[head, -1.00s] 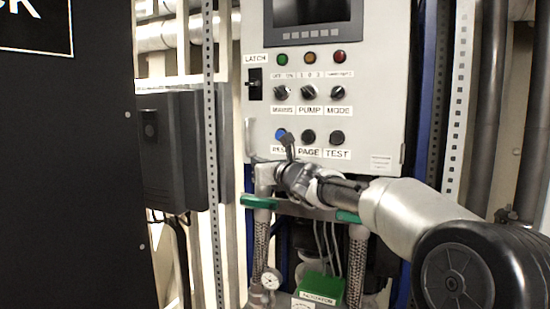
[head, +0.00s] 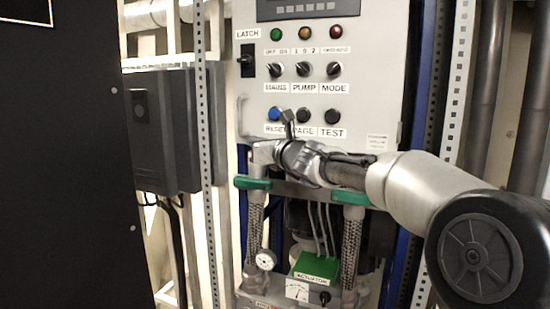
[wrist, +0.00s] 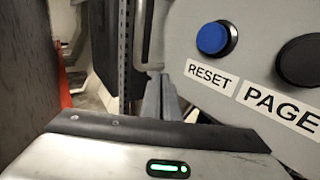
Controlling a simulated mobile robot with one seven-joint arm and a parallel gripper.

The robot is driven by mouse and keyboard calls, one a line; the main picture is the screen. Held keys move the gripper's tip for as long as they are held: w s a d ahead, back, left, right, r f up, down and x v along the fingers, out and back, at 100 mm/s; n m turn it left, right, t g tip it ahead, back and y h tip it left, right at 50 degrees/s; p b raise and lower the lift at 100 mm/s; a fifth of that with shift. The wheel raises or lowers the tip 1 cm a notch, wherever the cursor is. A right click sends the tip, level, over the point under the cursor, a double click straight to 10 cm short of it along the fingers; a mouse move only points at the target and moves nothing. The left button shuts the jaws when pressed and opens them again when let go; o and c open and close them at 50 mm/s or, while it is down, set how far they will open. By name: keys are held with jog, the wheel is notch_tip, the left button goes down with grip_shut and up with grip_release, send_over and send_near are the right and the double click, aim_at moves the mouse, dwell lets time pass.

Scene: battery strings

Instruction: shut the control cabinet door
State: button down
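The control cabinet door (head: 375,80) is a light grey panel with knobs, lamps and buttons, facing me in the head view. I cannot tell how far it stands from its frame. Its handle (head: 243,117) is a pale bar at the lower left edge; it also shows in the wrist view (wrist: 149,40). My gripper (head: 288,118) is in front of the door's lower part, near the RESET button (head: 274,114). In the wrist view my fingers (wrist: 161,103) look together and empty, with the handle's lower end just beyond their tips. The door's lower edge is partly hidden by my arm.
Green-handled pipes (head: 253,183) and a green actuator box (head: 315,266) stand below the door. A dark box (head: 165,130) is left of it behind a perforated post (head: 205,120). A large black panel (head: 65,170) fills the far left.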

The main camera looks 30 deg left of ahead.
jog(key=b+v, duration=0.3)
jog(key=v, duration=1.3)
jog(key=s+r+m+g+y+p, duration=0.1)
jog(key=s+m+g+p, duration=0.2)
jog(key=m, duration=0.5)
jog(key=s+r+m+p, duration=0.2)
jog(key=s+m, duration=0.3)
jog(key=m, duration=0.2)
jog(key=w+p+x, duration=0.2)
jog(key=x, duration=1.1)
jog(key=shift+w+m, duration=0.4)
jog(key=shift+w, duration=0.05)
jog(key=shift+d+r, duration=0.1)
jog(key=shift+d, duration=0.05)
